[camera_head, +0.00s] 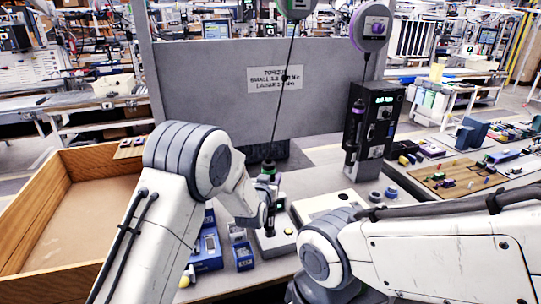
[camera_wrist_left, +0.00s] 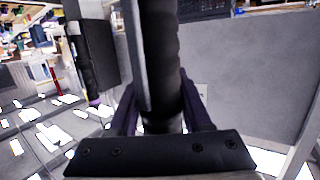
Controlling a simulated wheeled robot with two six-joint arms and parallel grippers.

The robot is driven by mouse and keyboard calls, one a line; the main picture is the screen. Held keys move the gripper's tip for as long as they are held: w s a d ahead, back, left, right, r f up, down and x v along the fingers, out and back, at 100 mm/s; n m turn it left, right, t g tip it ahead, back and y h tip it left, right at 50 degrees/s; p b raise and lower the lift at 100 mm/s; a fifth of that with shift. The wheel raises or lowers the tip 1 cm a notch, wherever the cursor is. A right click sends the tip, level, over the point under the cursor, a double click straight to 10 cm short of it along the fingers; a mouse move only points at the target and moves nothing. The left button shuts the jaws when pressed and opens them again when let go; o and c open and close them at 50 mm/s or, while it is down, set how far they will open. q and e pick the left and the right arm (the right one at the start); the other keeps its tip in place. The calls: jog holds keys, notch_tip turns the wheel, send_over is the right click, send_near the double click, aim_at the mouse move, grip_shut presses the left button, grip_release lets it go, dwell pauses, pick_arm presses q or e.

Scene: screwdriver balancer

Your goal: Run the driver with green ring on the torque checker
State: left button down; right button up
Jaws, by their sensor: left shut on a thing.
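The driver with green ring (camera_head: 268,168) hangs upright on a cable from the green-marked balancer reel (camera_head: 296,6). My left gripper (camera_head: 266,194) is shut around its body. In the left wrist view, the dark driver body (camera_wrist_left: 162,60) stands between the fingers of my left gripper (camera_wrist_left: 162,112). The driver is over a light grey unit (camera_head: 275,241) with a yellow button; whether its tip touches is hard to tell. A blue device with a display (camera_head: 208,246), possibly the torque checker, stands left of it. My right arm reaches in from the right; its jaws are not visible.
A purple-marked reel (camera_head: 372,28) holds another driver (camera_head: 357,112) beside a black controller with green digits (camera_head: 384,101). A grey panel (camera_head: 210,75) with a torque sign stands behind. A wooden tray (camera_head: 28,238) is at left, and a white-topped plate (camera_head: 325,203) is right of the grey unit.

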pick_arm(q)
jog(key=shift+m+h, duration=0.4)
jog(key=shift+h, duration=0.2)
jog(key=w, duration=0.3)
jog(key=w+r, duration=0.1)
jog(key=shift+w+d, duration=0.35)
jog(key=shift+w, duration=0.05)
jog(key=shift+f+b, duration=0.1)
jog(key=shift+b, duration=0.3)
jog(key=shift+s+f+b, duration=0.1)
jog(key=shift+f+b, duration=0.6)
jog(key=shift+b, duration=0.1)
jog(key=shift+f, duration=0.15)
jog(key=shift+f+b, duration=0.65)
jog(key=shift+b, duration=0.25)
jog(key=shift+f, duration=0.3)
